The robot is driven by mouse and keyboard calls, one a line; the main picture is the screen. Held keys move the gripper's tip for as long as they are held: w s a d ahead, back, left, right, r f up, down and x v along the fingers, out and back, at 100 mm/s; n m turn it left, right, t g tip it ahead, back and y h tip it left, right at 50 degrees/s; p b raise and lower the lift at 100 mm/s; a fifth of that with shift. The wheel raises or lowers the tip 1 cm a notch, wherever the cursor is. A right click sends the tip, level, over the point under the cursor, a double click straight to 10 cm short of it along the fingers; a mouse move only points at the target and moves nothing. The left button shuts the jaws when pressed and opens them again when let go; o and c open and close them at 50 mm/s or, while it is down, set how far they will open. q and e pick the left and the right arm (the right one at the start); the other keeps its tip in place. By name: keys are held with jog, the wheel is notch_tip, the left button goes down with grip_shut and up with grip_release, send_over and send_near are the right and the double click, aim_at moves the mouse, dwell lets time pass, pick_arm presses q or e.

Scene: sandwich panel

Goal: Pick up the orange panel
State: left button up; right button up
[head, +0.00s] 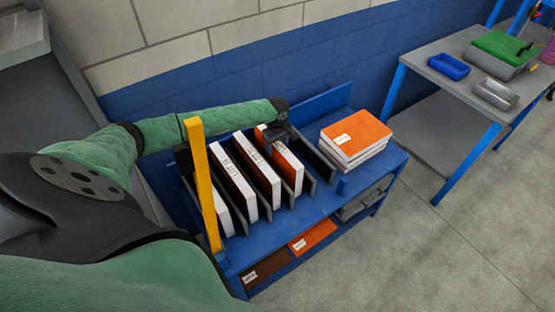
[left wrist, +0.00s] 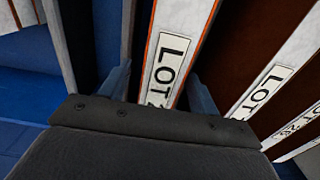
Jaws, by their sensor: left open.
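The orange panel (head: 289,178) stands upright in the slotted blue rack, with an orange face and a white edge. In the left wrist view the panel (left wrist: 182,22) shows its white, orange-lined edge and a LOT label. My left gripper (head: 279,134) is over the top of this panel in the head view. In the left wrist view my left gripper (left wrist: 160,90) is open, one finger on each side of the labelled edge. Contact between fingers and panel cannot be told. My right gripper is not in view.
Brown-faced panels (head: 233,178) stand beside it between dark dividers. A yellow post (head: 203,185) rises at the rack's near left. A stack with an orange top (head: 357,134) lies on the rack's right. A grey table (head: 455,85) with bins stands farther right; floor between is clear.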

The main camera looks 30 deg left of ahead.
pick_arm(q)
grip_shut()
jog(key=shift+r, duration=0.1)
